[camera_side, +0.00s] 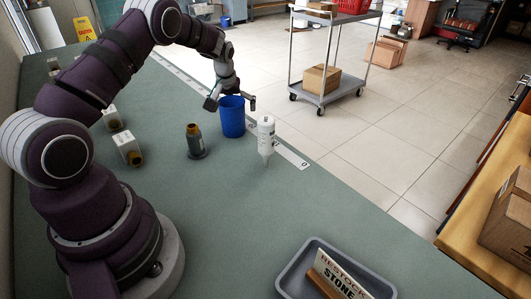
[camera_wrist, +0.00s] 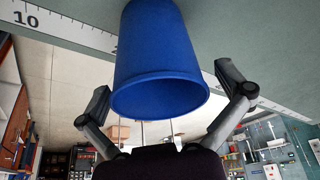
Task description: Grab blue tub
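The blue tub (camera_side: 232,120) stands upright on the green bench top near its far edge; it also fills the upper middle of the wrist view (camera_wrist: 158,45), its open rim facing my gripper. My gripper (camera_side: 231,104) is at the tub's upper part, with one finger on each side. In the wrist view my gripper (camera_wrist: 164,80) is open, the fingers spread either side of the tub. A gap shows between the right finger and the tub; the left finger is close to the rim, and contact there cannot be told.
A white box-like item (camera_side: 128,148) is farther left. A grey tray (camera_side: 289,280) with a sign (camera_side: 338,277) sits at the front. The middle bench is clear.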

